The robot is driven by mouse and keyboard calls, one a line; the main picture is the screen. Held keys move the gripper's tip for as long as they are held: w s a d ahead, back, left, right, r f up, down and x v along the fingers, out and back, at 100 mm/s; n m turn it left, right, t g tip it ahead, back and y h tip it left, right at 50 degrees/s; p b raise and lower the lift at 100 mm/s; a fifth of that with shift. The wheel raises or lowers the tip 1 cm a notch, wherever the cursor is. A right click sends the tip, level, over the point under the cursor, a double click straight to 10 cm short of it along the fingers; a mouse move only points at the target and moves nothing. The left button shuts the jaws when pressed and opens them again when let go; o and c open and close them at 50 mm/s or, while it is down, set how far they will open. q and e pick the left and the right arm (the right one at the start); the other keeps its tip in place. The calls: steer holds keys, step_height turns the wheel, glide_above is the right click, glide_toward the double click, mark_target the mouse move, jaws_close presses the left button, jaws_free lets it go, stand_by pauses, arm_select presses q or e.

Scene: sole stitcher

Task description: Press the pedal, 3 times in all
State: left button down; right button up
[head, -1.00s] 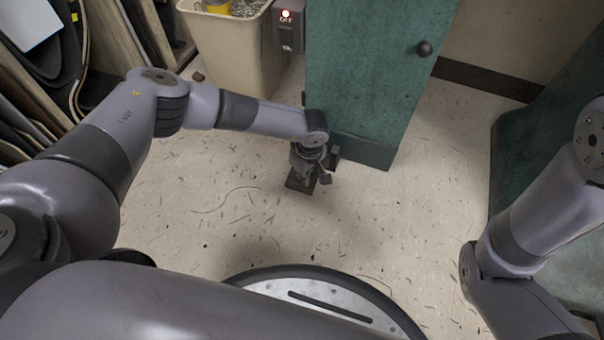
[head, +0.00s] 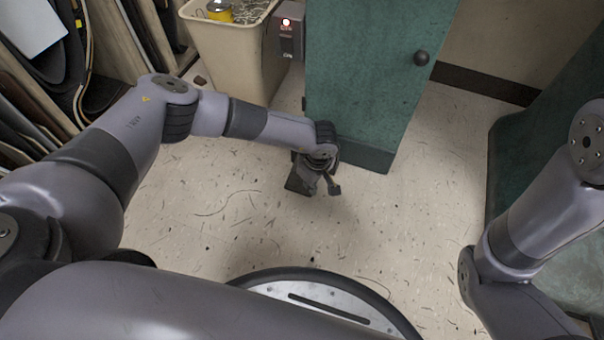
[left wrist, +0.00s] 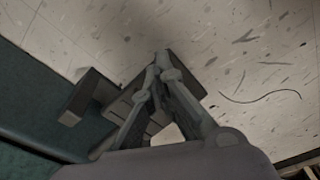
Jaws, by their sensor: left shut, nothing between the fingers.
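The dark pedal (head: 297,184) is on the floor in front of the green cabinet, partly covered by my left gripper in the head view. In the left wrist view the pedal (left wrist: 122,106) lies behind the fingers. My left gripper (head: 319,184) points down over the pedal's right side. Its fingertips (left wrist: 162,60) are together with nothing between them. I cannot tell whether they touch the pedal or how far it is pressed. My right arm (head: 545,215) shows at the right; its gripper is out of view.
The green cabinet (head: 375,75) stands just behind the pedal. A grey box with a lit red lamp (head: 287,22) is on its left side. A beige bin (head: 235,60) and leaning boards (head: 40,110) are at the left. The speckled floor (head: 400,235) in front is clear.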

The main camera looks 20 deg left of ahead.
arm_select(q)
step_height(320, 180, up, 12)
steer(key=d, duration=0.1)
steer(key=shift+s, duration=0.3)
steer(key=shift+d+f, duration=0.1)
stand_by(0.6)
